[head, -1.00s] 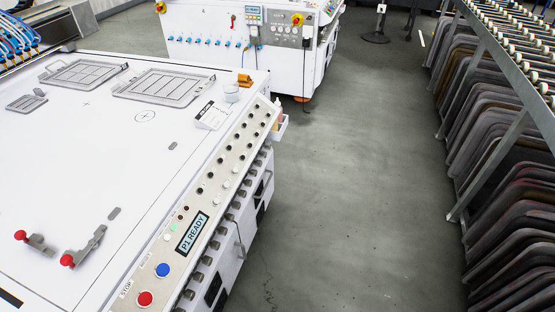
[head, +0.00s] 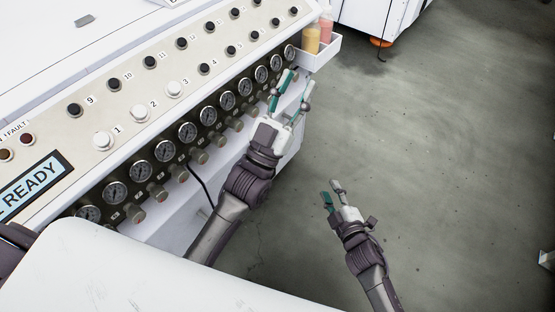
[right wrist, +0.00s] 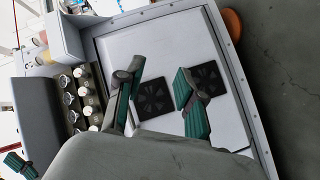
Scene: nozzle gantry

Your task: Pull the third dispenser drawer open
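I cannot make out a dispenser drawer in either current view. The cabinet's white front (head: 172,220) below the gauges is largely hidden by my left arm and a white part in the foreground. My left gripper (head: 297,80) is open and empty, in front of the right end of the gauge row, just below the bottle tray. My right gripper (head: 331,191) is open and empty over the floor, lower and to the right. In the right wrist view its parted fingers (right wrist: 156,76) stand in front of a white panel (right wrist: 165,55) with two black vents.
A sloped panel (head: 222,60) carries numbered buttons, with gauges (head: 187,131) and knobs below. A white tray (head: 322,52) holding bottles sticks out at its right end. A black cable hangs near my left arm. The grey floor (head: 450,170) to the right is clear.

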